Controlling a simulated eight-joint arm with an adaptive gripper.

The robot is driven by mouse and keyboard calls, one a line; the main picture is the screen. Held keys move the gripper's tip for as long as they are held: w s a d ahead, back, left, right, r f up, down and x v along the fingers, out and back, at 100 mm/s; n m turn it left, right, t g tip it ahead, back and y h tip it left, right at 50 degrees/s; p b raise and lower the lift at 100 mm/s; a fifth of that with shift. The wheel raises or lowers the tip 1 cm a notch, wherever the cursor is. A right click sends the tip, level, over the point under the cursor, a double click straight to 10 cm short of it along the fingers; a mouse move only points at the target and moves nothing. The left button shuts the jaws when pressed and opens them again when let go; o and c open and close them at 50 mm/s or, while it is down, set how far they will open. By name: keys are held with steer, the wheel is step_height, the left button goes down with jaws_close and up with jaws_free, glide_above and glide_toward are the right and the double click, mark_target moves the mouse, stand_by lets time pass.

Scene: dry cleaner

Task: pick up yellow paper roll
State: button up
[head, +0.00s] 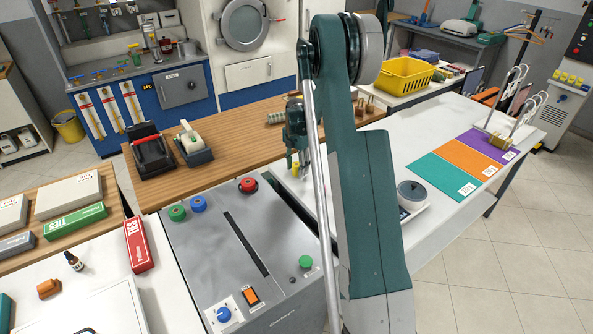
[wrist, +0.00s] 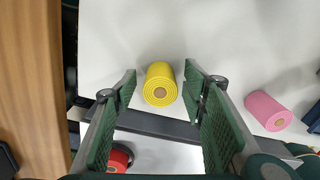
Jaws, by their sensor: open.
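The yellow paper roll (wrist: 160,84) stands on the white table in the wrist view, its round end with a brown core facing the camera. My gripper (wrist: 160,85) is open, with its green padded fingers on either side of the roll in the picture; I cannot tell how far above it they are. In the head view my gripper (head: 297,165) hangs near the edge of the wooden counter, and a small bit of yellow shows there, partly hidden by my arm.
A pink roll (wrist: 268,110) is to the right on the white table (head: 390,135). A red roll (wrist: 119,158) is at lower left, partly hidden by a finger. The wooden counter (head: 240,140) borders the table. A grey machine (head: 215,270) with buttons stands nearby.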

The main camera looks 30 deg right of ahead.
mark_target(296, 164)
steer(key=c, duration=1)
steer(key=shift+r+p, duration=0.6)
steer(key=shift+r, duration=4.4)
